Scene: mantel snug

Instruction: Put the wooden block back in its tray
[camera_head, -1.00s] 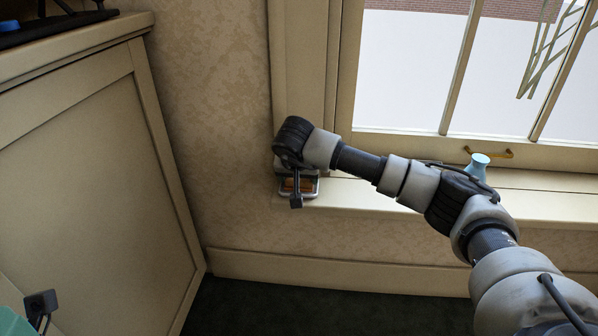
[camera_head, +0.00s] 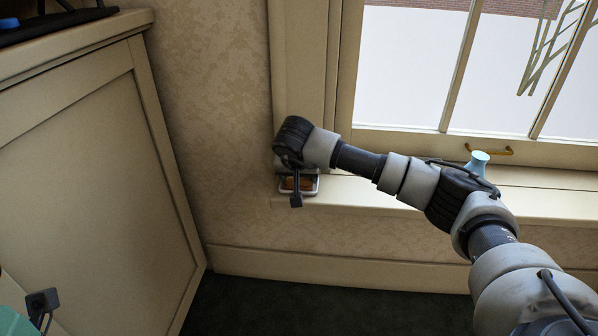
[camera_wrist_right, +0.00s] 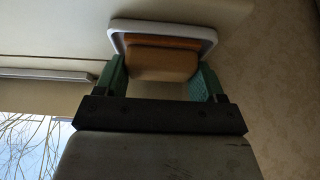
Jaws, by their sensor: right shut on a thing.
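The tan wooden block (camera_wrist_right: 163,65) is between the green fingertips of my right gripper (camera_wrist_right: 160,78), which is shut on it. The tray (camera_wrist_right: 160,24), with a pale raised rim, lies just beyond the block, and an orange-brown surface shows between block and rim. Whether the block touches the tray bottom is hidden. In the head view the tray (camera_head: 313,190) is on the left end of the window sill, with my right gripper (camera_head: 296,192) over it, hiding part of it. Brown wood (camera_head: 303,183) shows beside the finger. My left gripper (camera_head: 42,304) shows partly at the lower left, away from the tray.
The window sill (camera_head: 380,197) runs right from the tray. A blue object (camera_head: 477,163) stands on it behind my right arm. A cream cabinet (camera_head: 90,170) stands at the left, with a dark object (camera_head: 60,22) on top. The dark floor below is clear.

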